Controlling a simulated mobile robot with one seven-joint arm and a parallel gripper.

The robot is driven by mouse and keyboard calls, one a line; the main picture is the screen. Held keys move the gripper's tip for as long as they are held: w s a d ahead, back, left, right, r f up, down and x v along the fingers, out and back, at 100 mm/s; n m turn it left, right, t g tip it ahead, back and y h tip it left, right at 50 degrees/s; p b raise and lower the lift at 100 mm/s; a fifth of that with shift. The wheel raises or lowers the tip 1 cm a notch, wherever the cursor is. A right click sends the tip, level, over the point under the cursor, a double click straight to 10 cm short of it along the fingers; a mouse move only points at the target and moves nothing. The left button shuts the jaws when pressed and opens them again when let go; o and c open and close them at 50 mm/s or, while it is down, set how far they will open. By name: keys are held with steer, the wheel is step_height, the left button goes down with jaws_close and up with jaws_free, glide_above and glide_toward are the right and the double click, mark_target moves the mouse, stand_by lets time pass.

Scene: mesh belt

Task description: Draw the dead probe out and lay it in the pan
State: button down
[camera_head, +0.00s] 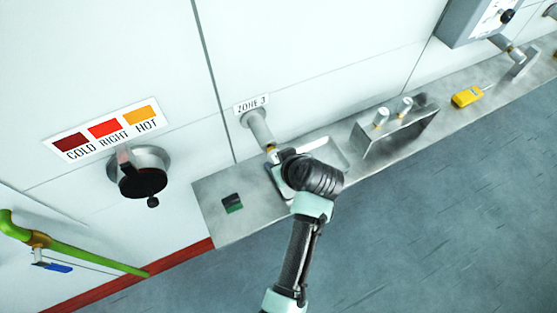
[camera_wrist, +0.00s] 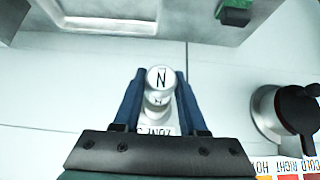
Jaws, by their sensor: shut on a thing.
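The probe (camera_wrist: 160,80) has a pale round end marked with a letter like N. In the wrist view the two blue fingers of my gripper (camera_wrist: 158,90) are shut on it, one on each side. In the head view my gripper (camera_head: 279,157) is at the end of the grey wall tube (camera_head: 257,126) under the ZONE 3 label (camera_head: 251,104). A brass collar (camera_head: 271,149) shows there. How deep the probe sits in the tube is hidden. The shallow metal pan (camera_head: 338,151) lies on the ledge, partly behind my gripper; its rim shows in the wrist view (camera_wrist: 105,22).
A metal stand (camera_head: 407,134) holds two pale-topped probes to the right. A yellow device (camera_head: 467,97) lies beyond it. A green-and-black block (camera_head: 232,203) lies on the ledge's left end. A black-handled wall knob (camera_head: 143,180) is at left. Another wall tube is at far right.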

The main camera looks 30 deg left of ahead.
steer(key=shift+d, duration=0.1)
steer(key=s+d+p, duration=0.3)
steer(key=s+d, duration=0.4)
steer(key=d, duration=0.2)
steer(key=shift+s+d+f, duration=0.25)
steer(key=shift+s+d, duration=0.05)
steer(key=shift+s, duration=0.05)
stand_by(1.3)
stand_by(0.6)
